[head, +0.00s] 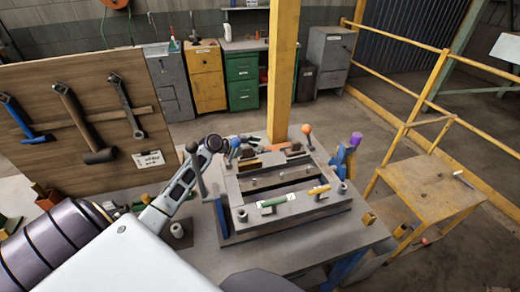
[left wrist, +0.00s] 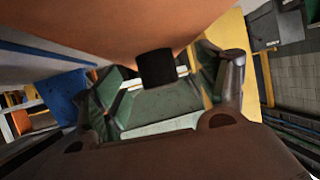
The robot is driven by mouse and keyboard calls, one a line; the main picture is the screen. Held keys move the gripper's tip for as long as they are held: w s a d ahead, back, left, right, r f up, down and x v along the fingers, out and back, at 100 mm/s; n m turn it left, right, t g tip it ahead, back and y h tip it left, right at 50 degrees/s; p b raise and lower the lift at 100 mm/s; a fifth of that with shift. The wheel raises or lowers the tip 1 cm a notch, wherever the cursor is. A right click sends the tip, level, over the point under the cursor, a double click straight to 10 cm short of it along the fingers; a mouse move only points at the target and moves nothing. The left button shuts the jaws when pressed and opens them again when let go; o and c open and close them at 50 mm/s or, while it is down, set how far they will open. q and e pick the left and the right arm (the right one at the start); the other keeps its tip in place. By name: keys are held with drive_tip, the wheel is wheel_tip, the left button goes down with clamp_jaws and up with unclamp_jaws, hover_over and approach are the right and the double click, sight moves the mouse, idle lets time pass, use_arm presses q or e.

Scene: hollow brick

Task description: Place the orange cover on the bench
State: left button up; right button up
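The grey bench (head: 205,240) carries a metal mould frame (head: 325,207). I cannot tell for sure which orange thing is the cover. A second orange ball (head: 307,128) stands at the mould's right rear. My right gripper is out of view.
A yellow post (head: 283,70) rises behind the bench. A wooden tool board (head: 85,110) stands at left, near my left arm. A yellow side table (head: 430,187) and yellow railing are at right. Blue parts with a purple top (head: 355,139) stand at the bench's right edge.

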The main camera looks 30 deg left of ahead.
use_arm(q)
drive_tip(key=shift+o, duration=0.9)
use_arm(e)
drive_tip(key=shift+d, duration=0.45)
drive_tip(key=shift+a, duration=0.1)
use_arm(q)
drive_tip(key=shift+r, duration=0.15)
drive_tip(key=shift+s+a, duration=0.1)
drive_tip(key=shift+s+a+r, duration=0.25)
drive_tip(key=shift+s, duration=0.25)
drive_tip(key=v, duration=0.5)
drive_tip(key=shift+s+b, duration=0.1)
drive_tip(key=shift+b, duration=0.2)
drive_tip(key=v, duration=0.3)
drive_tip(key=shift+s+a+r, duration=0.15)
drive_tip(key=shift+s, duration=0.05)
drive_tip(key=shift+b+v, duration=0.3)
drive_tip(key=shift+v, duration=0.55)
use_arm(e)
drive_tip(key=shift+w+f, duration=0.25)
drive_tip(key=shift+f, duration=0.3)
